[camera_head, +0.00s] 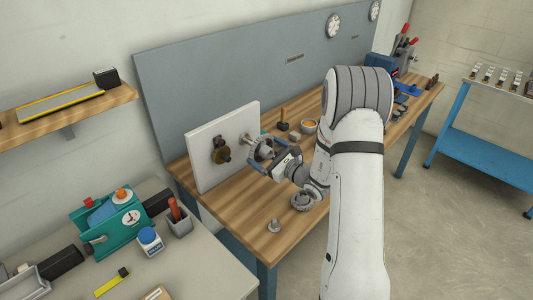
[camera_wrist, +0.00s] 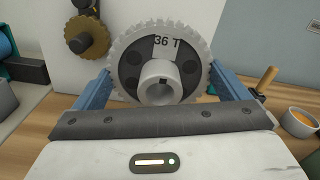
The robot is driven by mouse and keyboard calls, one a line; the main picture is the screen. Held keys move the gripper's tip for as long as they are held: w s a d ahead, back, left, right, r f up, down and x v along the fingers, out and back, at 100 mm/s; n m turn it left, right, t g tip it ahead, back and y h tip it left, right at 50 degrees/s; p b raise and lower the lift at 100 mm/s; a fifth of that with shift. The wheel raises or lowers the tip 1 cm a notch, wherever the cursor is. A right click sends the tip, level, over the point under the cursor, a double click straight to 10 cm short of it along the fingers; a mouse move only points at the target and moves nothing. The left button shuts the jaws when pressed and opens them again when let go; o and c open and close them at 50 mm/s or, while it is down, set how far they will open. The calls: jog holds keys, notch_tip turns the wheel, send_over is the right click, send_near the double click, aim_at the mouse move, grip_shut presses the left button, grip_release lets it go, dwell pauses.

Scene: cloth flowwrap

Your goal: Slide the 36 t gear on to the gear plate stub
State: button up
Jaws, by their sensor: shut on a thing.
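My gripper (camera_wrist: 158,92) is shut on the 36 t gear (camera_wrist: 127,63), a grey toothed gear marked "36 T" with a keyed hub bore facing the wrist camera. The gear stands upright between the two blue fingers. In the head view the gear (camera_head: 261,148) is in my gripper (camera_head: 264,158), close in front of the white gear plate (camera_head: 207,165). A brass gear (camera_head: 220,150) is mounted on the plate; it also shows at upper left in the wrist view (camera_wrist: 88,36). A stub (camera_head: 246,139) shows beside the held gear; whether the gear touches it I cannot tell.
Another grey gear (camera_head: 303,200) and a small metal part (camera_head: 274,225) lie on the wooden bench (camera_head: 238,207). A bowl with orange contents (camera_head: 309,126) stands behind my gripper. A side table with a teal machine (camera_head: 107,220) is at the left.

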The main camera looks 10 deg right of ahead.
aim_at(251, 142)
jog(key=shift+b+x, duration=1.3)
jog(key=shift+x, duration=2.35)
